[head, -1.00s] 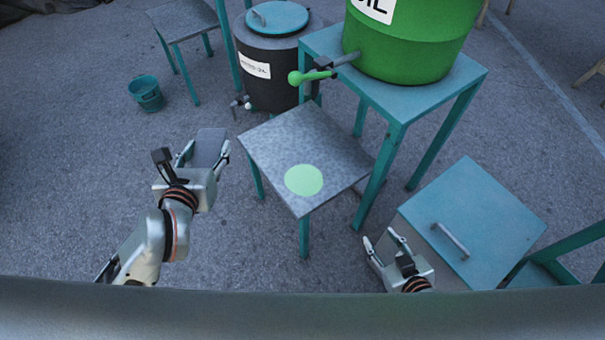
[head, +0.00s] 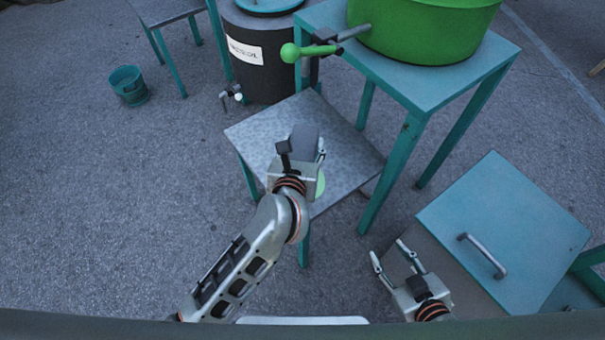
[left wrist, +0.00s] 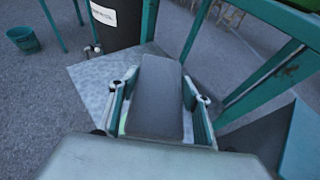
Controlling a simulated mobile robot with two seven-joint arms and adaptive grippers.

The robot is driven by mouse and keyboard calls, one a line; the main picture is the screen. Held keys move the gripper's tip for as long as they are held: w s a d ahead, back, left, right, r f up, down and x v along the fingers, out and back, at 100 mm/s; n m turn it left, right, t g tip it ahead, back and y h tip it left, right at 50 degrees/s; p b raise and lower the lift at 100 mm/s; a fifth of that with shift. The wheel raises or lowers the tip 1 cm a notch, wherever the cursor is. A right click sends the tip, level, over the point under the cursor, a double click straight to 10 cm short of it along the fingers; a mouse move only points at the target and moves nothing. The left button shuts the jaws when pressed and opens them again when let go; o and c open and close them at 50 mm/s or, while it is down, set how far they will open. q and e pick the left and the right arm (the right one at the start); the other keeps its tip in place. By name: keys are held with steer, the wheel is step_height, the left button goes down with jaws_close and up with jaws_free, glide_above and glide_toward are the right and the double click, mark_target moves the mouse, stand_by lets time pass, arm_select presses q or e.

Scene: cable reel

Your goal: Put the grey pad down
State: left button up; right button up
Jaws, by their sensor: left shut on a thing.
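The grey pad (head: 306,139) is held by my left gripper (head: 304,150) over the small metal-topped table (head: 258,127) in the head view. In the left wrist view the pad (left wrist: 157,95) lies between the two fingers of the gripper (left wrist: 158,100). I cannot tell whether the pad touches the tabletop. A pale green round spot (head: 320,185) on the table is mostly hidden behind my left gripper. My right gripper (head: 392,262) is open and empty, beside the blue-lidded box.
A taller teal table (head: 430,85) with a green tub (head: 420,30) and a green-handled tap (head: 300,51) stands behind the small table. A dark barrel (head: 265,60) stands at the back. The blue-lidded box (head: 505,225) is at right. A teal bucket (head: 128,85) sits on open ground at left.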

arm_select(q)
steer(key=f+b, duration=0.1)
steer(key=f, duration=0.1)
steer(key=f+b, duration=0.1)
steer(key=f, duration=0.2)
steer(key=f+b, duration=0.1)
steer(key=f, duration=0.1)
steer(key=shift+s+f, duration=0.25)
step_height(320, 180, down, 3)
steer(key=b, duration=0.2)
steer(key=shift+w+b, duration=0.15)
steer(key=shift+b, duration=0.25)
steer(key=shift+w, duration=0.1)
step_height(320, 180, down, 4)
steer(key=b, duration=0.2)
steer(key=shift+b, duration=0.4)
steer(key=shift+f, duration=0.2)
steer(key=shift+r, duration=0.3)
steer(key=shift+f+b, duration=0.15)
steer(key=shift+b, duration=0.15)
steer(key=o, duration=1.1)
steer(key=shift+o, duration=0.2)
arm_select(e)
steer(key=w+a+r+m+t+y, duration=0.1)
steer(key=w+a+r+y, duration=0.1)
steer(key=a, duration=0.4)
steer(key=shift+a, duration=0.3)
